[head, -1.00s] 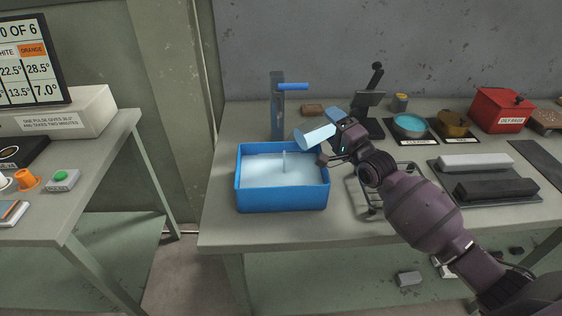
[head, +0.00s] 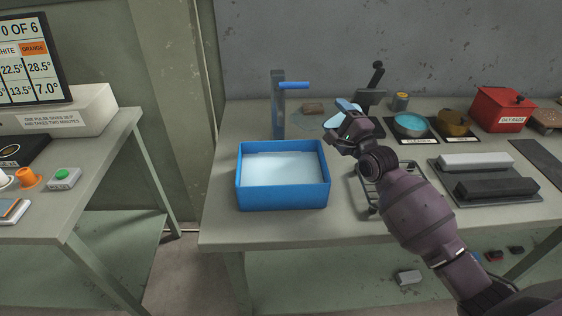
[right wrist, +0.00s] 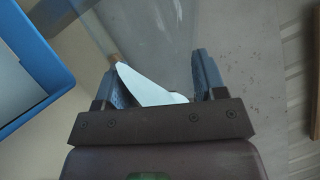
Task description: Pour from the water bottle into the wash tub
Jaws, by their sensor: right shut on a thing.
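The blue wash tub (head: 283,197) stands on the right-hand bench with pale water inside. Its wall also shows at the left edge of the right wrist view (right wrist: 42,48). My right gripper (head: 345,128) is just right of the tub and above the bench. It is shut on the clear water bottle (right wrist: 158,38), which lies between its two fingers in the wrist view. Pale blue water shows in the bottle (head: 342,108) in the head view, where the gripper partly hides it. The bottle's exact tilt is hard to tell. No stream shows. My left gripper is not in view.
A grey post with a blue handle (head: 293,85) stands behind the tub. A wire rack (head: 372,195) sits below my right arm. A teal bowl (head: 411,124), a red box (head: 501,108) and grey bars (head: 478,161) are to the right. The bench's front left is clear.

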